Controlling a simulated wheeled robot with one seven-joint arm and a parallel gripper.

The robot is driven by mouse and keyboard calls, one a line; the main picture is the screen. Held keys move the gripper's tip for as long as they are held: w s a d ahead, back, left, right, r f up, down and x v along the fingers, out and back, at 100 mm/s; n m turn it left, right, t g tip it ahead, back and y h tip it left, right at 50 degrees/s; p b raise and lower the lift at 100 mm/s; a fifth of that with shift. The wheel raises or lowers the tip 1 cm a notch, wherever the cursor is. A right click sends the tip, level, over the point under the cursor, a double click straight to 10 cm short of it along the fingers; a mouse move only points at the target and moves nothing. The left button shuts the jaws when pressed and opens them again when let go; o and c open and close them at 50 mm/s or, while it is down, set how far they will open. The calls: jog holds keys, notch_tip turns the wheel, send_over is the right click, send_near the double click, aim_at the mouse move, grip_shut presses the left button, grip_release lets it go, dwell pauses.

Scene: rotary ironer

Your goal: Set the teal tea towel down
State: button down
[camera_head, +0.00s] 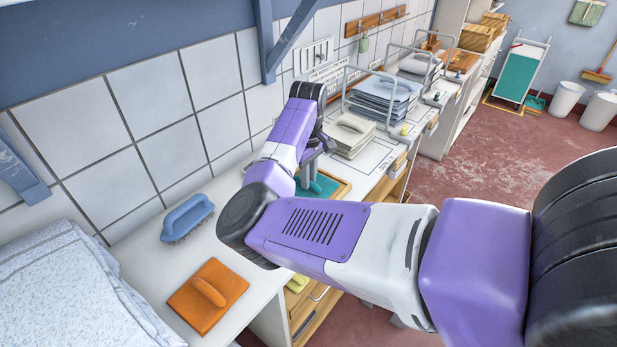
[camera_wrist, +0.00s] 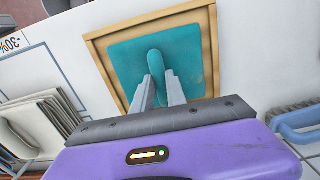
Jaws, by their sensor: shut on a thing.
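The teal tea towel (camera_wrist: 190,60) is a flat folded square with a raised rounded ridge on top. My gripper (camera_wrist: 158,88) is shut on this ridge from above. In the wrist view the towel lies within the outline of a shallow wooden-framed tray (camera_wrist: 97,50), nearer its right side. I cannot tell whether its underside touches the tray floor. In the head view my gripper (camera_head: 309,172) reaches down over the counter, and the towel (camera_head: 325,186) shows only partly behind my arm.
A cream cloth stack (camera_head: 346,138) and blue-grey stack (camera_head: 385,92) stand beyond the tray. Nearer are a blue brush (camera_head: 187,216), a folded orange cloth (camera_head: 205,299) and patterned linen (camera_head: 70,290). The tiled wall (camera_head: 150,95) borders the counter's back. Bare counter lies around the brush.

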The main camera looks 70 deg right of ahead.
jog(key=shift+f, duration=0.15)
jog(key=c, duration=1.3)
grip_release()
jog(key=shift+c, duration=0.2)
notch_tip(320, 180, up, 12)
jog(key=b, duration=0.1)
jog(key=shift+r, duration=0.2)
